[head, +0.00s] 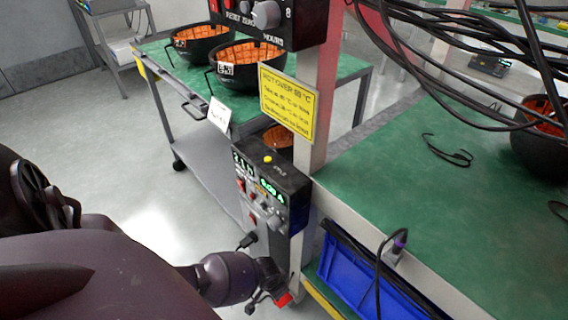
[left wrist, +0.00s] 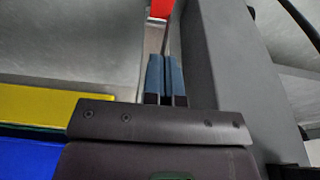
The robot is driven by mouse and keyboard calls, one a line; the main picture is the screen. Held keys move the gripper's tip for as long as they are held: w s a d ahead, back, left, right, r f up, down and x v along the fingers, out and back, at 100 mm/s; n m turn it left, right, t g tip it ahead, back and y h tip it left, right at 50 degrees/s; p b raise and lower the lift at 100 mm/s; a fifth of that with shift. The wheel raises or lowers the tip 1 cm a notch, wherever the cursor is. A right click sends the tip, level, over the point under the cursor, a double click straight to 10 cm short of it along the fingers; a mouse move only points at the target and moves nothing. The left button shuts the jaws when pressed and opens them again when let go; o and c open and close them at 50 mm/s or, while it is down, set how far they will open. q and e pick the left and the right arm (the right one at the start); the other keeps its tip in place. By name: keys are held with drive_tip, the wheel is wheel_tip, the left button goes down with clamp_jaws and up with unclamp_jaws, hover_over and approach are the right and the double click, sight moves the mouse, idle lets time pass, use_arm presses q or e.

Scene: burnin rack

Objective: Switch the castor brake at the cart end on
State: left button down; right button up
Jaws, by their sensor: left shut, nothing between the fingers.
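A small red part (head: 284,299), which looks like a brake pedal, shows low by the foot of the bench post. It also shows at the top of the left wrist view (left wrist: 160,9). I cannot tell its position, and the castor under it is hidden. My left gripper (head: 268,284) is low beside the post, close to the red part. In the left wrist view its two blue fingers (left wrist: 166,78) are together with nothing between them, pointing toward the red part. A gap seems to remain. My right gripper is not in view.
A power supply (head: 270,190) hangs on the post above my left gripper, with a loose cable plug (head: 247,240) beside it. A blue bin (head: 352,282) sits under the green bench (head: 430,200). A cart (head: 195,150) with black bowls stands behind. Floor at left is clear.

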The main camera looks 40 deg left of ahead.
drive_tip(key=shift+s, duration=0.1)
use_arm(q)
drive_tip(key=shift+f, duration=0.15)
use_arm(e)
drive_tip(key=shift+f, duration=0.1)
use_arm(q)
drive_tip(key=b, duration=0.7)
approach(280, 303)
drive_tip(key=f, duration=0.1)
drive_tip(key=w+f, duration=0.1)
drive_tip(key=f, duration=0.3)
drive_tip(key=shift+w, duration=0.3)
drive_tip(key=shift+f+b, duration=0.55)
drive_tip(key=shift+f, duration=0.3)
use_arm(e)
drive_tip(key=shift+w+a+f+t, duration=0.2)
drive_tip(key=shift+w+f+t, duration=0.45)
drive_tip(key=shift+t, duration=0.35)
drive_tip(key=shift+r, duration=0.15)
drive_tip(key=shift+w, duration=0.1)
